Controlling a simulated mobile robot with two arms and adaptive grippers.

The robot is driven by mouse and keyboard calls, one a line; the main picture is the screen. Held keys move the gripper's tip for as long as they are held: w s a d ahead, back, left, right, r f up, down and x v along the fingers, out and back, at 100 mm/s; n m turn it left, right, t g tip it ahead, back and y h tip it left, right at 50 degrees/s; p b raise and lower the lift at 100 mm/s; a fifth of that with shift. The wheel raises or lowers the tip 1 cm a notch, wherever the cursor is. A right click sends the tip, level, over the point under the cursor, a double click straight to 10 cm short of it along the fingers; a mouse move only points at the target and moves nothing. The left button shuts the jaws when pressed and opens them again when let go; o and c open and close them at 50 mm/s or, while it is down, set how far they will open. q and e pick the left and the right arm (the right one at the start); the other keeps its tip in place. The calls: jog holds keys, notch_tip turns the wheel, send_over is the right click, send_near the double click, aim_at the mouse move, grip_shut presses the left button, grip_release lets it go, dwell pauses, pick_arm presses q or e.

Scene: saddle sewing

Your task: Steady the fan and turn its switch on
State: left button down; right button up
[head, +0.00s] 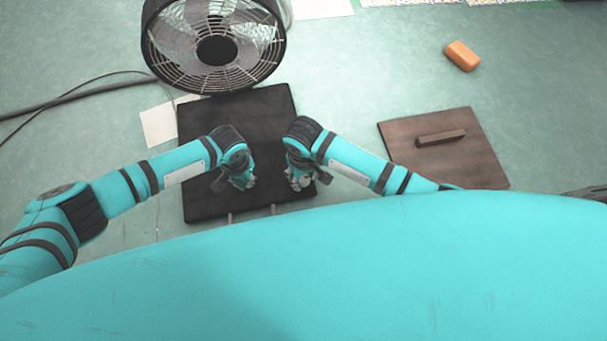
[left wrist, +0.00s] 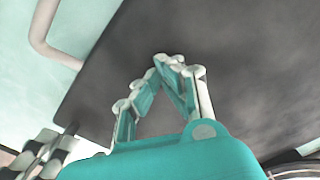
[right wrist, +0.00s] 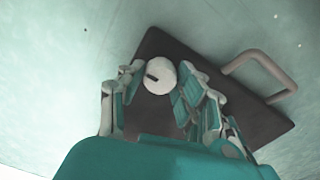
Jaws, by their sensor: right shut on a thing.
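The black fan (head: 215,48) with a round wire cage stands at the back of a dark flat board (head: 205,125). My left gripper (head: 243,183) is low over the board's middle; in the left wrist view (left wrist: 172,62) its fingertips meet with nothing seen between them. My right gripper (head: 299,183) is near the board's right edge. In the right wrist view it is shut on a round white knob (right wrist: 161,76) with a dark mark, likely the switch. The knob is hidden in the head view. Neither gripper touches the fan's cage.
A metal handle (right wrist: 270,75) sticks out from the board's near edge. A brown square plate (head: 470,155) with a bar lies to the right, and an orange block (head: 462,55) lies further back. A dark cable (head: 75,98) runs left of the fan. Floor between board and plate is clear.

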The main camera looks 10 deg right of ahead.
pick_arm(q)
jog(key=shift+s+f, duration=0.1)
pick_arm(e)
jog(key=o, duration=1.1)
jog(key=shift+o, duration=0.2)
notch_tip(320, 180, up, 12)
jog(key=shift+r, duration=0.1)
pick_arm(q)
notch_tip(320, 180, up, 5)
jog(key=p, duration=0.6)
pick_arm(e)
notch_tip(320, 180, up, 6)
send_over(303, 178)
